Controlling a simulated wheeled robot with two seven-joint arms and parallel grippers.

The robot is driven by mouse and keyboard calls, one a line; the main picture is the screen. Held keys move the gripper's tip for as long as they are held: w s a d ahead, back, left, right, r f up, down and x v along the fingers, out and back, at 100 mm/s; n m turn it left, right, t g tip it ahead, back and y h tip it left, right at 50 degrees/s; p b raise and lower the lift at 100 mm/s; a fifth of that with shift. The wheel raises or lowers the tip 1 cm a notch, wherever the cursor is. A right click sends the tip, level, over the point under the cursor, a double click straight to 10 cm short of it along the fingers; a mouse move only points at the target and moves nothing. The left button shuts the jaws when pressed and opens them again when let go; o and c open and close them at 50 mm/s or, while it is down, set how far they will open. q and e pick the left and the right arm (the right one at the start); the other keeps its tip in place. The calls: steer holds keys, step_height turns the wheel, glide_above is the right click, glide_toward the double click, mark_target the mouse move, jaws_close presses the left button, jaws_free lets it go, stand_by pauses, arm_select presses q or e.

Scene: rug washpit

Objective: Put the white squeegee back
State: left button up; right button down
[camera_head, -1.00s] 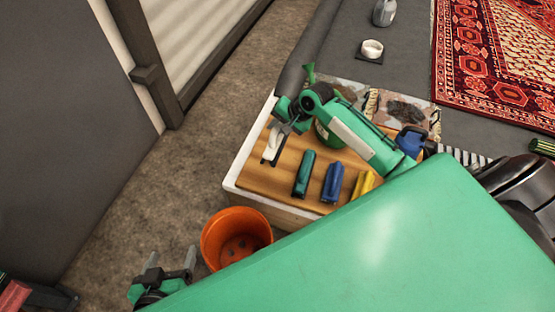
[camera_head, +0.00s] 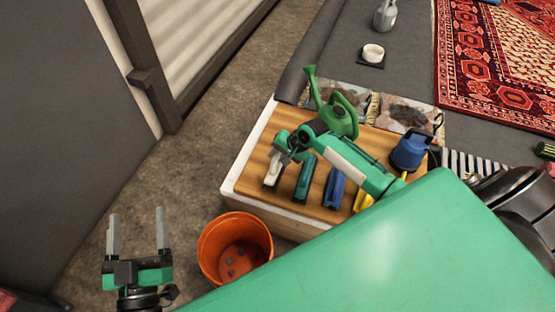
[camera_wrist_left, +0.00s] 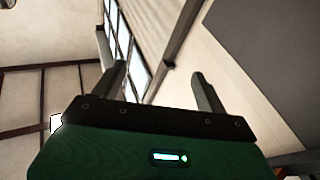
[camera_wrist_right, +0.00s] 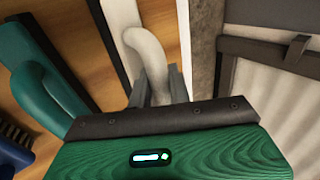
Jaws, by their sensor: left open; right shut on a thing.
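The white squeegee (camera_head: 273,176) is at the left end of a row of squeegees on the wooden-topped bench. My right gripper (camera_head: 281,157) is over its upper end. In the right wrist view the fingers are shut on its curved white handle (camera_wrist_right: 146,52), with a dark strip (camera_wrist_right: 112,38) just beside it. I cannot tell whether the squeegee's full length touches the wood. A green squeegee (camera_head: 305,179), a blue one (camera_head: 335,188) and a partly hidden yellow one (camera_head: 364,193) lie to its right. My left gripper (camera_head: 138,232) is open and empty, left of the bucket.
An orange bucket (camera_head: 235,248) stands on the floor before the bench (camera_head: 236,178). A green watering can (camera_head: 338,117) and a blue container (camera_head: 409,151) stand on the bench behind my right arm. A patterned rug (camera_head: 495,75) lies at the right. Floor to the left is clear.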

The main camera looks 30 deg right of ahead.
step_height(320, 180, down, 2)
steer(key=shift+f, duration=0.1)
arm_select(q)
steer(key=r+t, duration=0.1)
steer(key=a+r+t, duration=0.1)
steer(key=r, duration=0.1)
steer(key=shift+r, duration=0.15)
arm_select(e)
steer(key=c, duration=1.3)
jaws_free()
steer(key=shift+f, duration=0.1)
arm_select(q)
steer(key=shift+w, duration=0.1)
arm_select(e)
steer(key=shift+r, duration=0.2)
